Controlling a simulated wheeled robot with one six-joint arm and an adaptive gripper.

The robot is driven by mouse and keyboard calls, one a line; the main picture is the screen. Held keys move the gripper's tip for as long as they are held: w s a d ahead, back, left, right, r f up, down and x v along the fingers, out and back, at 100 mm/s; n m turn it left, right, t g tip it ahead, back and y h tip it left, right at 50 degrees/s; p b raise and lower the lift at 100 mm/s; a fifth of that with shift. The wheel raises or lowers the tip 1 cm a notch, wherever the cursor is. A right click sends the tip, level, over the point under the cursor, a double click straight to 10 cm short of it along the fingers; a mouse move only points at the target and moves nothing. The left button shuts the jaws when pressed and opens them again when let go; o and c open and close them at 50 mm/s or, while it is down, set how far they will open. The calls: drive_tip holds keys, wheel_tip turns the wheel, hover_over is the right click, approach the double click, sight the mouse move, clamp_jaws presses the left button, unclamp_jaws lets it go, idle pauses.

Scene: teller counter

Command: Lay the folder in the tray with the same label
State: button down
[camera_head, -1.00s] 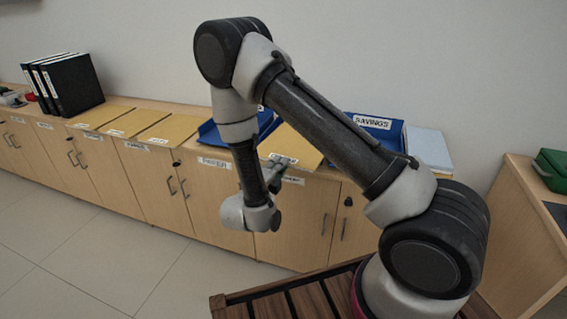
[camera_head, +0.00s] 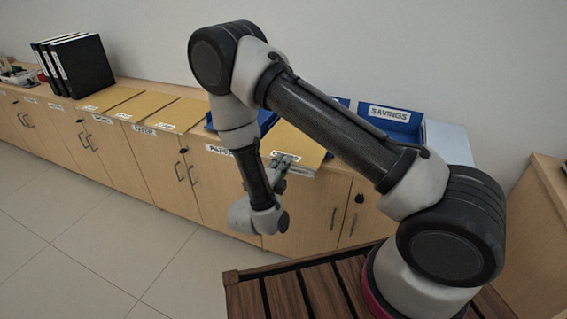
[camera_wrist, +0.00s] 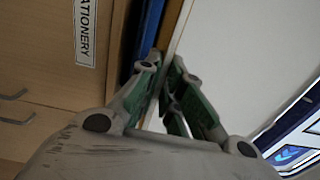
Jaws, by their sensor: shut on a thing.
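My gripper (camera_head: 279,163) is shut on the front edge of a tan folder (camera_head: 305,146) at the counter's front. The folder's label is too small to read. In the wrist view my gripper (camera_wrist: 166,88) has its fingers closed around a thin tan edge. A blue tray labelled SAVINGS (camera_head: 382,118) stands behind my arm, to the right of the folder. Another blue tray (camera_head: 266,119) stands to the left of the folder, partly hidden by my arm, so its label does not show.
Several tan folders (camera_head: 176,112) lie on the counter to the left. Black binders (camera_head: 85,66) stand at the far left. A pale flat thing (camera_head: 449,141) lies right of the SAVINGS tray. A cabinet label reading "...ATIONERY" (camera_wrist: 86,30) shows in the wrist view.

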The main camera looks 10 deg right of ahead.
drive_tip(key=shift+w+d+f, duration=0.45)
drive_tip(key=shift+w+f, duration=0.05)
drive_tip(key=shift+w, duration=0.1)
drive_tip(key=x, duration=0.2)
drive_tip(key=f+x, duration=0.1)
drive_tip(key=x, duration=0.5)
drive_tip(key=shift+f, duration=0.6)
drive_tip(key=c, duration=1.5)
unclamp_jaws()
